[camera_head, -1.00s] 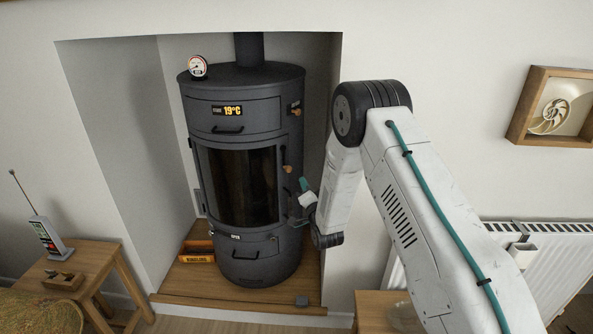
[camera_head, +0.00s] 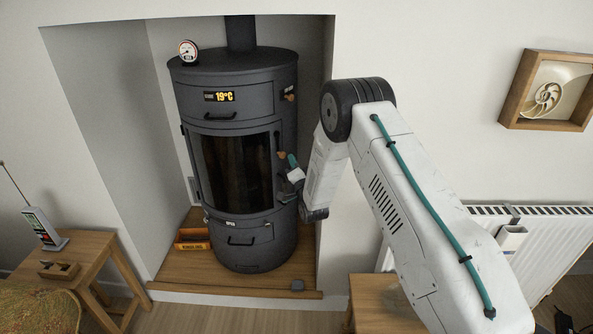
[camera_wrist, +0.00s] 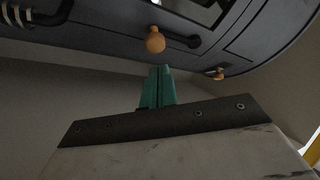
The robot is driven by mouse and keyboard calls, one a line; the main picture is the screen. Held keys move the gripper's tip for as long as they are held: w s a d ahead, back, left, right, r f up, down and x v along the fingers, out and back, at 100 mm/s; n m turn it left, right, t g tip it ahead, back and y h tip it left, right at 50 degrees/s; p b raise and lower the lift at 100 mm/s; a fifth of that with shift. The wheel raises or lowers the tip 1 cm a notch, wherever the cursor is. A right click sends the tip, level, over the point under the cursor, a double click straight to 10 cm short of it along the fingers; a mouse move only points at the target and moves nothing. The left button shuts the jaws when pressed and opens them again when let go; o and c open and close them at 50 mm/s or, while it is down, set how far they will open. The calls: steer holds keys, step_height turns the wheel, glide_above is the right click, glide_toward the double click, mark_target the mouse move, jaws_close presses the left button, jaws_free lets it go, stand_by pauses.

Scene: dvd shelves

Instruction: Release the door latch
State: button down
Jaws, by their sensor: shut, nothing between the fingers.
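A dark grey cylindrical stove (camera_head: 190,105) stands in the alcove. Its curved glass door (camera_head: 237,172) looks closed. A door latch with a round wooden knob (camera_head: 282,155) sits at the door's right edge. In the wrist view the latch knob (camera_wrist: 155,40) is on a dark lever just beyond my fingertips. My gripper (camera_head: 290,158) has teal fingers, pressed together and empty. In the wrist view my gripper (camera_wrist: 160,70) points at the knob from below, with a small gap seeming to remain; contact cannot be told for sure.
A second wooden knob (camera_head: 289,97) is higher on the stove's side. A round gauge (camera_head: 188,50) stands on top. The alcove's right wall is close to my arm. A kindling box (camera_head: 192,240) lies at lower left, a side table (camera_head: 90,250) further left, a radiator (camera_head: 560,240) at right.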

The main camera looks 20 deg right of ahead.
steer(key=x, duration=0.3)
steer(key=shift+w+r, duration=0.1)
steer(key=shift+w, duration=0.05)
